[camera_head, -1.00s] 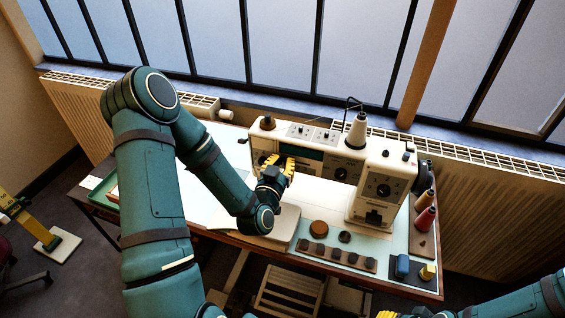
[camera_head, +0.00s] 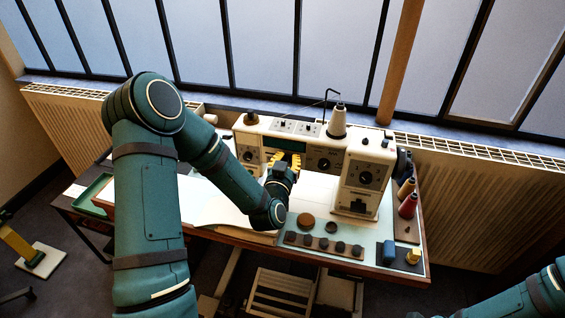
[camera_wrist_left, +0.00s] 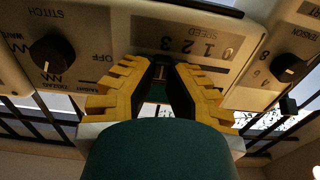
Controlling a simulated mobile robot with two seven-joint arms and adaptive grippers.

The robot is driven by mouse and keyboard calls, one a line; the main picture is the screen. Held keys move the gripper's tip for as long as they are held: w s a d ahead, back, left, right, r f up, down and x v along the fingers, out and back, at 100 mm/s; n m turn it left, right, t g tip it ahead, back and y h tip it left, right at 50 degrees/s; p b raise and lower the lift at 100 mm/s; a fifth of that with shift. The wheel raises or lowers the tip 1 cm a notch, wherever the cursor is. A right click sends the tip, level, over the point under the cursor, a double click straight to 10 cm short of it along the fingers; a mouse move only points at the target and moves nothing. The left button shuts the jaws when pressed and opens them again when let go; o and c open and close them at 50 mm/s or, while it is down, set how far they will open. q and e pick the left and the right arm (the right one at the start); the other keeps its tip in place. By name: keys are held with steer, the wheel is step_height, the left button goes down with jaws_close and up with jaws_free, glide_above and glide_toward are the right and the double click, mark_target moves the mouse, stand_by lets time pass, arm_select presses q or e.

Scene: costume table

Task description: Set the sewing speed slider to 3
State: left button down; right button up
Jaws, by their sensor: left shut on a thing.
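The cream sewing machine (camera_head: 348,150) stands at the back of the table. Its speed panel (camera_wrist_left: 195,38), with the printed word SPEED and a row of numbers, is right in front of the left gripper in the left wrist view. My left gripper (camera_head: 284,163) is at the machine's front, just below the dark green display. In the wrist view its yellow fingers (camera_wrist_left: 160,80) are shut on a small dark piece at the panel, apparently the speed slider. The fingers hide most of the slot, so I cannot read the setting. My right gripper is out of view; only its arm shows at lower right.
The stitch knob (camera_wrist_left: 52,52) and the tension knob (camera_wrist_left: 289,68) flank the speed panel. A thread cone (camera_head: 338,122) stands on top.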

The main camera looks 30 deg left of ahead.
arm_select(q)
steer(key=shift+d, duration=0.2)
steer(key=c, duration=0.9)
jaws_free()
steer(key=shift+w, duration=0.15)
steer(key=shift+c, duration=0.2)
steer(key=v, duration=0.7)
steer(key=shift+s, duration=0.3)
